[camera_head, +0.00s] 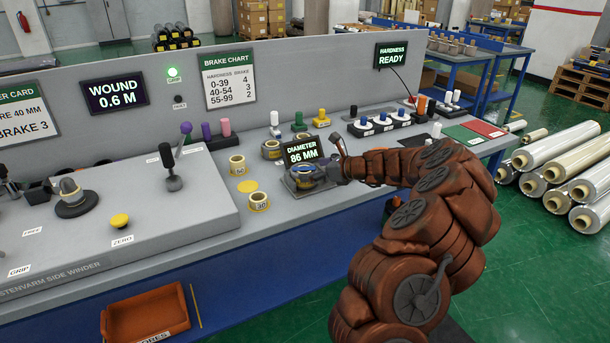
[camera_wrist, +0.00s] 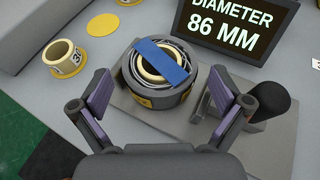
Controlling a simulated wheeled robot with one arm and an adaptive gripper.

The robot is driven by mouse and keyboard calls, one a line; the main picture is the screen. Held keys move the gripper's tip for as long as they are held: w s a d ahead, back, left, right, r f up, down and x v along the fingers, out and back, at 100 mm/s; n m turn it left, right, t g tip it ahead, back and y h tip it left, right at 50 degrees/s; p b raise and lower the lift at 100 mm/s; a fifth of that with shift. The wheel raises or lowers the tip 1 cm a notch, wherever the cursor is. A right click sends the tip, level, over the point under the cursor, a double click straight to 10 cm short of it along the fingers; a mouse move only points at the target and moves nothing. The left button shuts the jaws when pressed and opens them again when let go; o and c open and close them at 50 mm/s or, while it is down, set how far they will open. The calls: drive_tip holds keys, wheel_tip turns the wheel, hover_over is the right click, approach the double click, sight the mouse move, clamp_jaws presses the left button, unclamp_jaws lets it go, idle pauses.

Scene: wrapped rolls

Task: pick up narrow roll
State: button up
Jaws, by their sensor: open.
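A short wound roll (camera_wrist: 161,93) with a cream core and a blue strip across its top sits on the grey plate of the diameter gauge (camera_wrist: 285,130). In the head view the gauge's display (camera_head: 301,152) reads 86 MM, and the roll (camera_head: 303,182) is partly hidden by my gripper (camera_head: 325,172). In the wrist view my gripper (camera_wrist: 159,92) is open, with one finger on each side of the roll. Small gaps seem to show between the pads and the roll. Whether this is the narrow roll is not marked.
Yellow-based cream cores (camera_head: 259,201) stand left of the gauge; one also shows in the wrist view (camera_wrist: 64,58). A dark knob (camera_wrist: 268,101) stands close to the right finger. A raised grey console (camera_head: 120,215) is at left. A flat yellow disc (camera_head: 247,186) lies near the cores.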

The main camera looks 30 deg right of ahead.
drive_tip(key=shift+x, duration=0.85)
drive_tip(key=c, duration=1.1)
